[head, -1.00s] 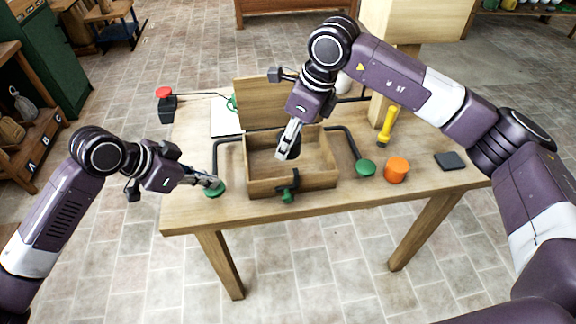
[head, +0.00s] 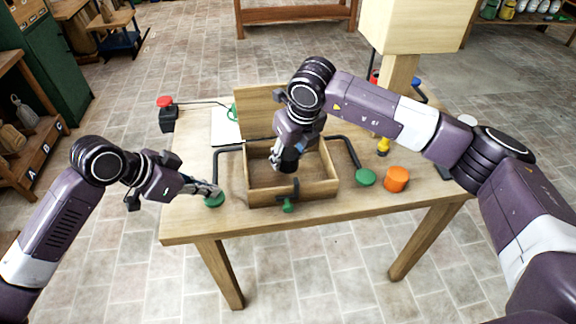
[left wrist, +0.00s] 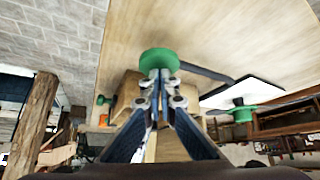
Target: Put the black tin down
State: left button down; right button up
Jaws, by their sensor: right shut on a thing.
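The black tin (head: 289,160) is in my right gripper (head: 279,163), over the open wooden box (head: 328,184). The gripper and arm partly hide it, and I cannot tell whether it touches the box floor. My left gripper (head: 213,191) is shut, with its tips at the green knob (head: 214,201) on the black bar left of the box. In the left wrist view the closed fingertips (left wrist: 159,78) meet the green knob (left wrist: 159,61); whether they press on it is unclear. The box lid (head: 262,108) stands raised at the back.
Another green knob (head: 365,177) and an orange cylinder (head: 396,179) are right of the box. A green-handled clamp (head: 288,205) is on the box's front wall. A red-button box (head: 167,115) is at the table's left back. The table's front right is clear.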

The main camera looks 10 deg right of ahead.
aim_at(288, 166)
jog(key=shift+f, duration=1.85)
jog(key=o, duration=1.2)
jog(key=v, duration=1.2)
jog(key=s+r, duration=0.8)
jog(key=r, duration=0.2)
